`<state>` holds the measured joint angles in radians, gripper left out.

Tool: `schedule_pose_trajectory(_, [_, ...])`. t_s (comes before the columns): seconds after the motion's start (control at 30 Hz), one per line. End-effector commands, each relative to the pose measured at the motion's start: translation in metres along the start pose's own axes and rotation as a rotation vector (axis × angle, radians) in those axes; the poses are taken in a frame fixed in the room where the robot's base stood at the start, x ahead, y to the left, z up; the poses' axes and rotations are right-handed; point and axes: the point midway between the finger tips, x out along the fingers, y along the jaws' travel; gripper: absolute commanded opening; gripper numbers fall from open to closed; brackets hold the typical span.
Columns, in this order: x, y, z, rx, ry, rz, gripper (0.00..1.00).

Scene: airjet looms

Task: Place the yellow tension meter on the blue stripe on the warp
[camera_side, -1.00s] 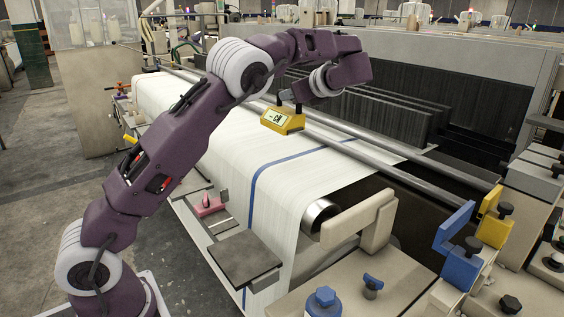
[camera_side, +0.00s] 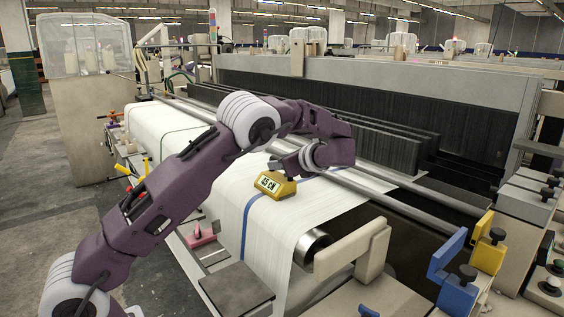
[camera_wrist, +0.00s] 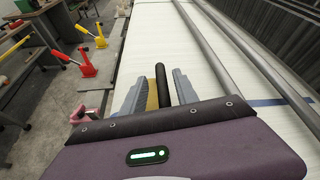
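The yellow tension meter (camera_side: 272,186) has a display that appears to read "45 CN". In the side view it overlaps the bend of the blue stripe (camera_side: 249,208) on the white warp (camera_side: 310,200); I cannot tell whether it touches the cloth. My gripper (camera_side: 279,163) is at the meter's top. In the wrist view, its two grey fingers (camera_wrist: 157,88) stand either side of the meter's black upright part (camera_wrist: 161,82) and yellow body (camera_wrist: 152,101). The stripe shows to the right there (camera_wrist: 267,102) and runs behind my gripper. The finger contact is partly hidden.
Metal bars (camera_side: 395,178) run along the loom behind the meter. A roller end (camera_side: 312,245) and beige bracket (camera_side: 350,250) stand front right, with blue (camera_side: 455,285) and yellow (camera_side: 487,245) clamps beyond. A pink-based item (camera_side: 202,236) sits left of the warp.

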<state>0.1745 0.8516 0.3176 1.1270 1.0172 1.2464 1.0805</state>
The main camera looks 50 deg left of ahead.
Motion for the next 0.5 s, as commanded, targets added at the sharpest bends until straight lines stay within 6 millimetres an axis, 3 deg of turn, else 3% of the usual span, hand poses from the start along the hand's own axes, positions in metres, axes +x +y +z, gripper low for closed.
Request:
schedule_pose_trajectory(0.3, [-0.003, -0.001, 0.002, -0.001, 0.000, -0.001, 0.36])
schedule_pose_trajectory(0.37, [-0.011, -0.001, 0.001, -0.001, 0.001, -0.002, 0.36])
schedule_pose_trajectory(0.5, [-0.048, -0.002, 0.001, -0.001, 0.001, -0.006, 0.36])
